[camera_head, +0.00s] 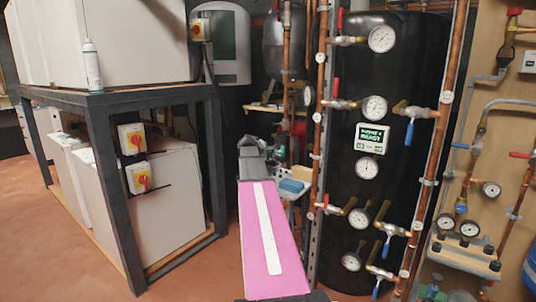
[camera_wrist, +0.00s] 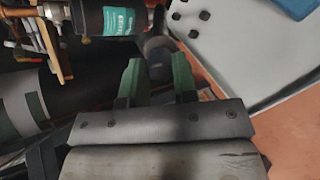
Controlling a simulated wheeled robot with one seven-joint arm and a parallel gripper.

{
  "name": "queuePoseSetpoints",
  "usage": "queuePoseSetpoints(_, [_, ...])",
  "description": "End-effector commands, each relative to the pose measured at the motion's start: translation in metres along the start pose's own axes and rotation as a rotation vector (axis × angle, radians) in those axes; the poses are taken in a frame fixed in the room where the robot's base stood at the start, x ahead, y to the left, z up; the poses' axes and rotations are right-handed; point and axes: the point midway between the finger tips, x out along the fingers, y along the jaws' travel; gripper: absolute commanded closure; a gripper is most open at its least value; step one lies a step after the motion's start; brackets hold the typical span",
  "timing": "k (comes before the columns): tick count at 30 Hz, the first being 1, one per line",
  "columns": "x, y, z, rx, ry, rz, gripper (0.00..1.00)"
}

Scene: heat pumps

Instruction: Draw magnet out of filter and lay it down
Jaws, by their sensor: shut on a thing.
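My gripper (camera_wrist: 158,72) shows in the wrist view as two green fingers shut on a dark grey cylindrical piece, which I take to be the magnet (camera_wrist: 159,57). The filter (camera_wrist: 120,20) looks like a black body with a teal label, up and left of the fingers. I cannot tell whether the magnet still sits partly inside the filter or is clear of it. In the head view my pink arm hides the fingertips, and the filter area (camera_head: 284,149) lies just beyond my wrist, among copper pipes.
A light grey tray (camera_head: 296,197) with a blue object (camera_head: 291,186) on it is right of my wrist. In the wrist view the tray (camera_wrist: 222,48) has dark round spots. A black tank (camera_head: 375,110) with gauges and valves stands right. A dark metal frame (camera_head: 213,170) stands left.

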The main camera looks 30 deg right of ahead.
Motion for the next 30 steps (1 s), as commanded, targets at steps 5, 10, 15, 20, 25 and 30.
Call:
queuePoseSetpoints(5, [0.008,-0.011,-0.006,0.001,0.000,0.000,0.94])
queuePoseSetpoints(10, [0.016,-0.022,-0.013,0.000,0.000,-0.001,0.94])
queuePoseSetpoints(15, [0.022,-0.032,-0.018,0.001,0.000,0.000,0.94])
queuePoseSetpoints(20, [0.026,-0.037,-0.021,0.000,0.000,0.000,0.94])
queuePoseSetpoints(25, [0.026,-0.037,-0.021,0.001,0.000,0.000,0.94])
queuePoseSetpoints(30, [0.026,-0.037,-0.021,0.001,0.000,0.000,0.57])
